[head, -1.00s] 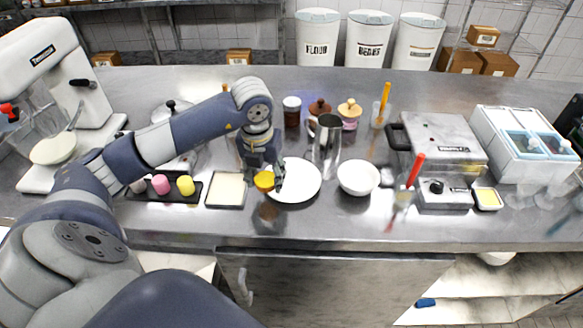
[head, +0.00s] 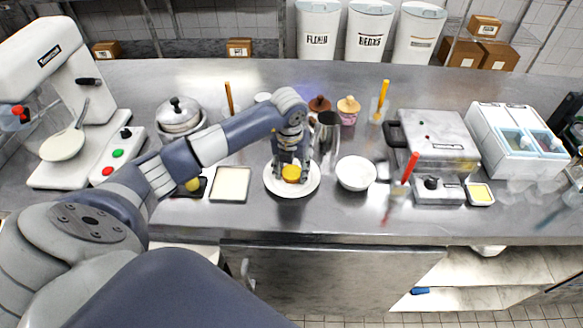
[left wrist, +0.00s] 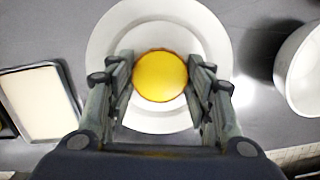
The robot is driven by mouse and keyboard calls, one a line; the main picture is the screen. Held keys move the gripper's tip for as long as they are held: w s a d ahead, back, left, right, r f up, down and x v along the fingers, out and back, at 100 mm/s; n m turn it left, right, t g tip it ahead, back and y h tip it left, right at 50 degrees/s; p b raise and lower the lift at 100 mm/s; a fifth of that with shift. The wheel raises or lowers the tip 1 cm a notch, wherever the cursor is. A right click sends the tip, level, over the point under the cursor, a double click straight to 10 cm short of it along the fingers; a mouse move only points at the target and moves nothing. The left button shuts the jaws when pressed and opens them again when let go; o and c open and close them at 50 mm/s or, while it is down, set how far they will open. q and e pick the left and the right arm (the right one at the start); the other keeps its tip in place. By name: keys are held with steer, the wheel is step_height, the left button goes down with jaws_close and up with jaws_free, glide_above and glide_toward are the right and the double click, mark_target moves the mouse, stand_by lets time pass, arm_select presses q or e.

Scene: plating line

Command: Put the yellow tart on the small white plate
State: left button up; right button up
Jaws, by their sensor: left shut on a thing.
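The yellow tart (head: 291,174) is between the fingers of my left gripper (head: 291,166), over the middle of the small white plate (head: 292,194). In the left wrist view, the tart (left wrist: 160,76) is round with a thin brown crust edge. There my left gripper's two fingers (left wrist: 161,78) close on it from both sides. The plate (left wrist: 107,45) lies flat beneath, its rim showing around the tart. I cannot tell whether the tart touches the plate. My right gripper is not in view.
A white bowl (head: 356,174) stands close right of the plate, a pale rectangular tray (head: 231,184) to the left. A metal pitcher (head: 327,135) stands just behind. A grill press (head: 437,145) is farther right. The counter in front of the plate is clear.

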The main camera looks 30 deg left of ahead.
arm_select(q)
steer(key=shift+f, duration=0.1)
steer(key=shift+o, duration=1.4)
steer(key=shift+f, duration=0.1)
steer(key=o, duration=0.4)
steer(key=shift+o, duration=0.2)
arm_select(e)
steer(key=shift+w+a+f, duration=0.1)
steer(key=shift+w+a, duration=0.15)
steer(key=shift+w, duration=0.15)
